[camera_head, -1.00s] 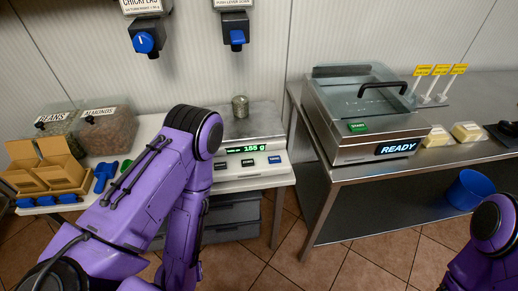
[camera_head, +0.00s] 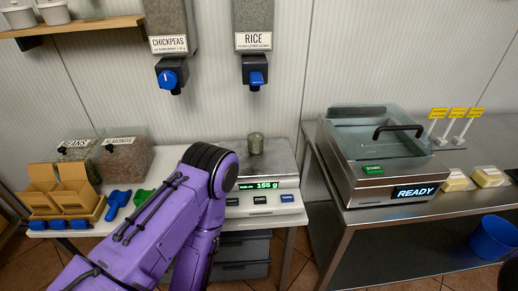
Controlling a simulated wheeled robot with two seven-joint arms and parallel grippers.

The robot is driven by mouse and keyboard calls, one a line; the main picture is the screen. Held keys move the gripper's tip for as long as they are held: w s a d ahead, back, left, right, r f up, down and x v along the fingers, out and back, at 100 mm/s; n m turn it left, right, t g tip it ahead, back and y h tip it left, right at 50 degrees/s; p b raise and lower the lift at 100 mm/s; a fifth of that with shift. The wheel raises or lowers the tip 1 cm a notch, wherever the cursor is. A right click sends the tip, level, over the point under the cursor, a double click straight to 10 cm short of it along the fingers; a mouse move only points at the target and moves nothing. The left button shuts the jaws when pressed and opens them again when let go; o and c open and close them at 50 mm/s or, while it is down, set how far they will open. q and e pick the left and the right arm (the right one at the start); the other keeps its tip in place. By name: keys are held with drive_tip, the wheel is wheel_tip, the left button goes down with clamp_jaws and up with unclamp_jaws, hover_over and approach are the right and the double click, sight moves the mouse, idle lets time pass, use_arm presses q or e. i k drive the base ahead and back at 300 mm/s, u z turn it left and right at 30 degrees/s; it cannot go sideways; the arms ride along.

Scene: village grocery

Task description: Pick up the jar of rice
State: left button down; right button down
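A small glass jar (camera_head: 256,144) stands upright on the scale plate (camera_head: 283,160). Its contents look pale brownish but are too small to make out clearly. The scale display (camera_head: 257,186) shows a green reading of about 156 g. My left arm comes in from the lower left and bends down beside the scale, covering part of its left side. My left gripper is out of view. My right gripper is also out of view; only a dark bit of that arm shows at the lower right edge.
A RICE dispenser (camera_head: 253,40) and a CHICKPEAS dispenser (camera_head: 170,45) hang on the wall above the counter. Bins of beans (camera_head: 75,160) and almonds (camera_head: 124,160), a cardboard box (camera_head: 70,183) and a blue scoop (camera_head: 117,204) sit left. A vacuum sealer (camera_head: 370,150) reading READY stands right.

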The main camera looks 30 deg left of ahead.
sight(255, 134)
drive_tip(key=u, duration=1.05)
drive_tip(key=i, duration=0.35)
drive_tip(key=z, duration=0.45)
